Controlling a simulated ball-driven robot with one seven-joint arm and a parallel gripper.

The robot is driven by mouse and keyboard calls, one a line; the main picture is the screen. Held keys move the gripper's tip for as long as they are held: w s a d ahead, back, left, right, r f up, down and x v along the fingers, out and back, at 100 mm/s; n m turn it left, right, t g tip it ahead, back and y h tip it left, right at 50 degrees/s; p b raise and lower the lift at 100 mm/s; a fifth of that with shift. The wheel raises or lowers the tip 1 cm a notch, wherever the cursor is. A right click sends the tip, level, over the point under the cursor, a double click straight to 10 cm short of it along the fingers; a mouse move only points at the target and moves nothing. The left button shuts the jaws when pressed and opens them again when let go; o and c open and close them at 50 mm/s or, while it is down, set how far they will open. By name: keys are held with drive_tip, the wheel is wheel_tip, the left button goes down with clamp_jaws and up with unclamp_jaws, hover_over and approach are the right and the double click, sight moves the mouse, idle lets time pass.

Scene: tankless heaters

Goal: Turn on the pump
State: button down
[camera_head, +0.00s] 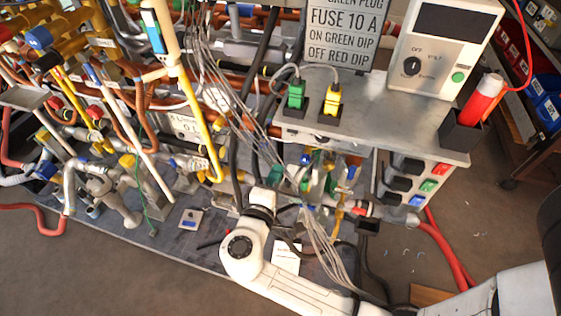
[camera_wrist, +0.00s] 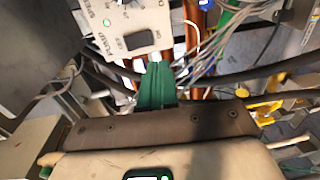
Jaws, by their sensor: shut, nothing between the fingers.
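In the wrist view a cream control panel (camera_wrist: 128,25) reads "PUMP SPEED", turned sideways. It carries a dark rocker switch (camera_wrist: 139,39) with small markings at its ends; I cannot tell which side is pressed. A lit green round indicator (camera_wrist: 107,22) and part of a dark knob show near the panel's top. My gripper (camera_wrist: 155,62) has green fingers, shut together and empty, with the tips just below the panel's lower edge near the switch. Whether they touch is unclear. In the head view my white arm reaches in among the pipes, and I cannot make out the pump panel.
A metal shelf (camera_head: 375,118) with green (camera_head: 296,96) and yellow plugs (camera_head: 331,100) and a white voltage box (camera_head: 440,48) overhangs the area. Pipes, hoses and loose wires crowd it. A dark cable (camera_wrist: 235,80) crosses behind my fingers.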

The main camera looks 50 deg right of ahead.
drive_tip(key=shift+f+v, duration=0.25)
drive_tip(key=shift+v, duration=1.05)
